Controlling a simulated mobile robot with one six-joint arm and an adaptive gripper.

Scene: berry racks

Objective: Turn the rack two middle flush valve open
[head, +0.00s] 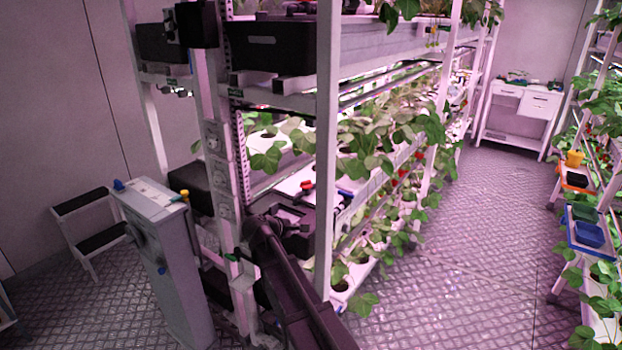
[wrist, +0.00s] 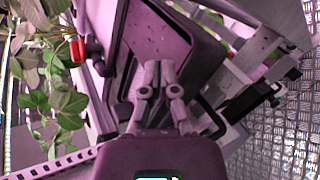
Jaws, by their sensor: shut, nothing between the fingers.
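A valve with a red handle (wrist: 77,50) and a dark body shows in the wrist view, up and to the left of my gripper (wrist: 158,68). A small red handle (head: 306,185) also shows in the head view at the rack's near end, at middle height. My gripper is shut and empty. Its fingertips are over a dark open tray or tank (wrist: 192,78), apart from the red handle. In the head view my dark arm reaches up to this end of the rack, and I cannot make out the fingertips clearly. Which way the valve is turned is hard to tell.
A white rack post (head: 326,150) stands close to my arm. Strawberry leaves (wrist: 55,100) hang left of the valve. A grey cabinet (head: 170,260) and a step stool (head: 88,225) stand at the left. The aisle floor (head: 460,240) is clear on the right.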

